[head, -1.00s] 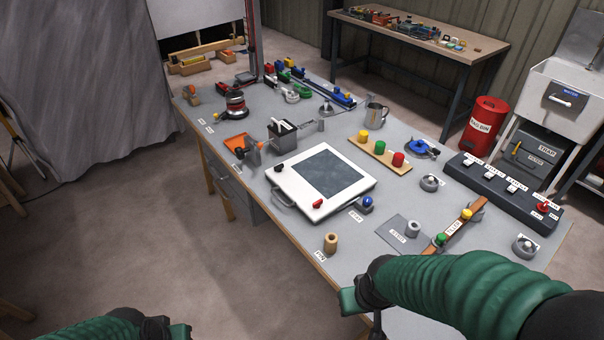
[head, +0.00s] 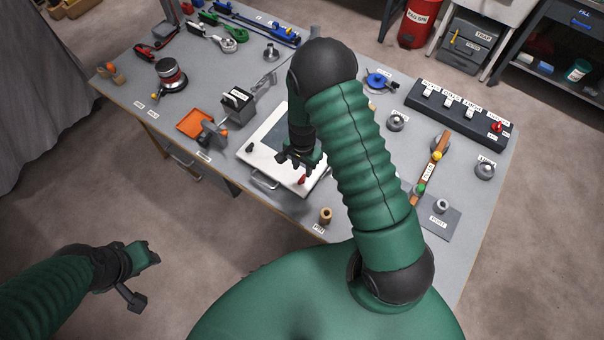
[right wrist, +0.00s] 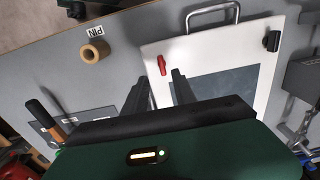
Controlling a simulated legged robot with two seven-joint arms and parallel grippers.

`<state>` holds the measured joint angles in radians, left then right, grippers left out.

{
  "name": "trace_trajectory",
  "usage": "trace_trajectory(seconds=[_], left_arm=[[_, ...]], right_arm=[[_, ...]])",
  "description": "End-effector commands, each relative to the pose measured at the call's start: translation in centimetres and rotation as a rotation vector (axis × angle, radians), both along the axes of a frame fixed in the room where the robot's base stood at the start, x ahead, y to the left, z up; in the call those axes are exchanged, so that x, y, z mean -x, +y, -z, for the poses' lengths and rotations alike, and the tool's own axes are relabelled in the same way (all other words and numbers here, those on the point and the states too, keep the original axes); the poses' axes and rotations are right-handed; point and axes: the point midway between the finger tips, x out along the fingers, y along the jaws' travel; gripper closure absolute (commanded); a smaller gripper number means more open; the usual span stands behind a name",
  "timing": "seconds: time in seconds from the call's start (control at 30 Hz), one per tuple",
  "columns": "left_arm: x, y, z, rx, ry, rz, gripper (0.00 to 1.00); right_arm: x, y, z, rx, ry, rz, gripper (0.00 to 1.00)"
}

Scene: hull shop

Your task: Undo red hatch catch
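The white hatch (head: 258,158) with a dark square panel lies on the grey bench, partly hidden by my right arm. Its small red catch (head: 302,180) sits near the front edge; it also shows in the right wrist view (right wrist: 162,65). A black catch (head: 250,149) sits at the other front corner, also in the right wrist view (right wrist: 272,41). My right gripper (head: 300,160) is above the hatch near the red catch. In the right wrist view its fingers (right wrist: 160,80) are apart and empty, with the red catch just beyond the gap. My left gripper (head: 145,272) is off the bench, its opening unclear.
A hatch handle (right wrist: 212,14) projects at the front edge. A wooden pin piece (head: 325,215) stands beside the hatch. A grey box (head: 238,103) and an orange tray (head: 194,123) are to the left. A switch panel (head: 460,112) is at the right.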

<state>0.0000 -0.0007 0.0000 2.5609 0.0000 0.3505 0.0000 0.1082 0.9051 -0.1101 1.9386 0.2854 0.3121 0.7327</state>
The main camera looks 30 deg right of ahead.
Motion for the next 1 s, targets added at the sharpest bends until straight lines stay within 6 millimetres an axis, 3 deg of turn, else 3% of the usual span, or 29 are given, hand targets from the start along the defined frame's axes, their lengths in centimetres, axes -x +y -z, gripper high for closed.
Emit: trace_trajectory(seconds=[0.2, 0.33, 0.67, 0.9, 1.0], left_arm=[[0.0, 0.0, -1.2, 0.000, -0.001, 0.000, 0.64], [0.0, 0.0, -1.4, 0.000, -0.001, 0.000, 0.64], [0.0, 0.0, -1.4, 0.000, -0.001, 0.000, 0.64], [0.0, 0.0, -1.4, 0.000, -0.001, 0.000, 0.64], [0.0, 0.0, -1.4, 0.000, -0.001, 0.000, 0.64]], right_arm=[[-0.1, 0.1, 5.0, -0.002, 0.004, -0.001, 0.67], [-0.1, 0.1, 6.7, -0.001, 0.001, -0.002, 0.67], [-0.1, 0.0, 7.2, 0.000, -0.001, -0.003, 0.69], [-0.2, 0.1, 7.3, 0.000, 0.000, -0.003, 1.00], [-0.2, 0.1, 7.2, 0.001, -0.001, -0.003, 1.00]])
